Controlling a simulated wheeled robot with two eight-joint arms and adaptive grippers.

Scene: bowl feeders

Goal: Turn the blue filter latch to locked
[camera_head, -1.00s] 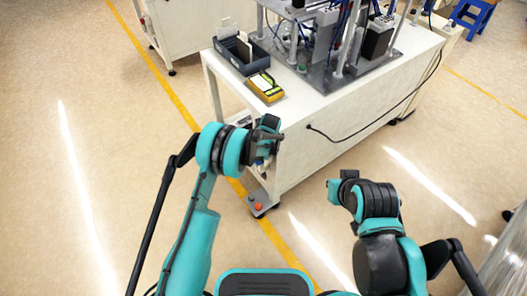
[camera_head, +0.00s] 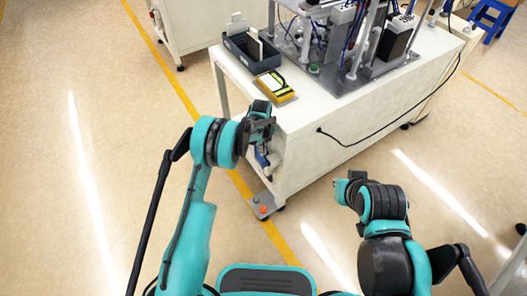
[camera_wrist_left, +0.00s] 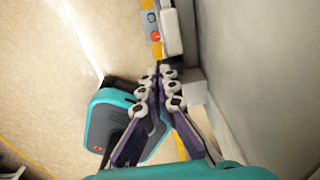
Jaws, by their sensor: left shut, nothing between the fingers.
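My left gripper (camera_head: 262,158) hangs beside the near left end of the white workbench (camera_head: 340,125), below its top edge. In the left wrist view its purple fingers (camera_wrist_left: 160,72) are shut with nothing between them. A small pale block (camera_wrist_left: 194,92) sticks out from the bench side just right of the fingertips; whether they touch is unclear. I cannot make out the blue filter latch for sure in either view; it may be hidden by the hand. My right gripper (camera_head: 343,189) is off the bench's near side, apart from it, its fingers not clear.
A dark bin (camera_head: 250,55) and a yellow device (camera_head: 274,87) sit on the bench top near the left corner. A machine (camera_head: 355,45) stands behind them. A black cable (camera_head: 385,143) hangs along the bench side. A grey foot plate with an orange button (camera_head: 263,209) lies below.

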